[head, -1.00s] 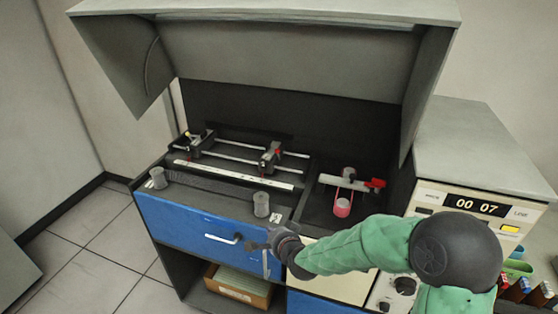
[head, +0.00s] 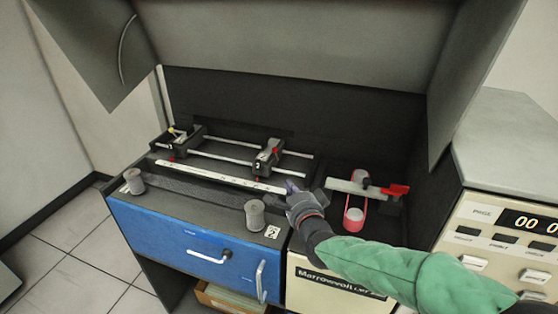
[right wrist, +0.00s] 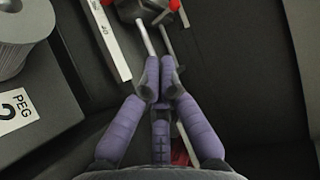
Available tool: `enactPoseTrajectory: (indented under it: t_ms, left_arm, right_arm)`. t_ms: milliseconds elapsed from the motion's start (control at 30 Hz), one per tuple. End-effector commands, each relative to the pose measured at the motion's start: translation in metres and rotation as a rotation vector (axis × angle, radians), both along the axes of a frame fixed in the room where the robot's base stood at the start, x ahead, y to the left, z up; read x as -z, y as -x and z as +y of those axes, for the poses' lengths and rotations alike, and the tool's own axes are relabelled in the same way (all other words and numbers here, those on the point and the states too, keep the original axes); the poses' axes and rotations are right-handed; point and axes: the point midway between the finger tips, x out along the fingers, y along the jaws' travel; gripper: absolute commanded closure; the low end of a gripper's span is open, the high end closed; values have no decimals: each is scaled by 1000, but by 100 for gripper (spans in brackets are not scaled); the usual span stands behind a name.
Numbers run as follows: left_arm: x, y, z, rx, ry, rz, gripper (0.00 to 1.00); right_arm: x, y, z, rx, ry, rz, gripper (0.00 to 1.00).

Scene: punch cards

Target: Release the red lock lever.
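A red lever (head: 396,190) sticks out at the right end of a pale bar on the right side of the workbench. Small red parts also show on the dark carriage (head: 268,158) on the rails and on the left carriage (head: 176,145). I cannot tell from the frames which is the lock lever. In the right wrist view, red tips (right wrist: 174,5) show at the top edge. My right gripper (head: 292,188) is over the front of the rail unit, near the white ruler strip's right end. Its purple fingers (right wrist: 160,75) are close together, with no held thing visible. My left gripper is out of view.
A grey spool (head: 255,214) stands on the front ledge beside a label, and another (head: 134,181) stands at the left. A pink band (head: 355,215) loops around a post at the right. A grey hood (head: 290,45) overhangs the bench. The blue drawer (head: 190,250) is below.

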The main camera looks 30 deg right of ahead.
Motion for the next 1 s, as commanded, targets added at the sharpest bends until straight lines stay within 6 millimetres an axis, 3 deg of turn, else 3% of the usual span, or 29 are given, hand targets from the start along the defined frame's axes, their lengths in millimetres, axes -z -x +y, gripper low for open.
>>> enactPoseTrajectory:
  t_ms: [467, 1000]
  left_arm:
    - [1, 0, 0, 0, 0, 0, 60]
    - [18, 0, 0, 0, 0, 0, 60]
  right_arm:
    - [1, -5, -1, 0, -1, -1, 100]
    - [12, -81, -23, 1, -1, -1, 100]
